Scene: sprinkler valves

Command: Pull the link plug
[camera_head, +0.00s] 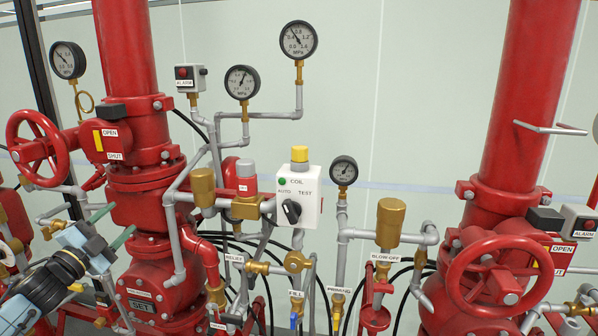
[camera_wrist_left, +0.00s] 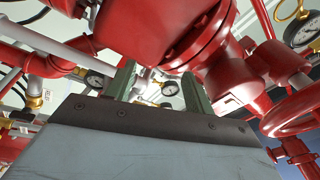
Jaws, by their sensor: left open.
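No part in view is labelled as a link plug, so I cannot tell for certain which one it is. A yellow cap on a grey collar (camera_head: 299,155) stands on top of the white COIL box (camera_head: 311,205), which has a black AUTO/TEST knob (camera_head: 291,211). My left gripper (camera_head: 112,226) is at the lower left in the head view, in front of the left red valve body and well left of the box. Its two green fingers are apart with nothing between them, as the left wrist view (camera_wrist_left: 157,88) also shows. My right gripper is not in view.
A red handwheel (camera_head: 37,147) and the left red valve body (camera_head: 140,200) are close to my left gripper. Grey pipes, brass fittings and gauges surround the COIL box. Another red handwheel (camera_head: 500,277) is at the right. Open space lies above the box before the pale wall.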

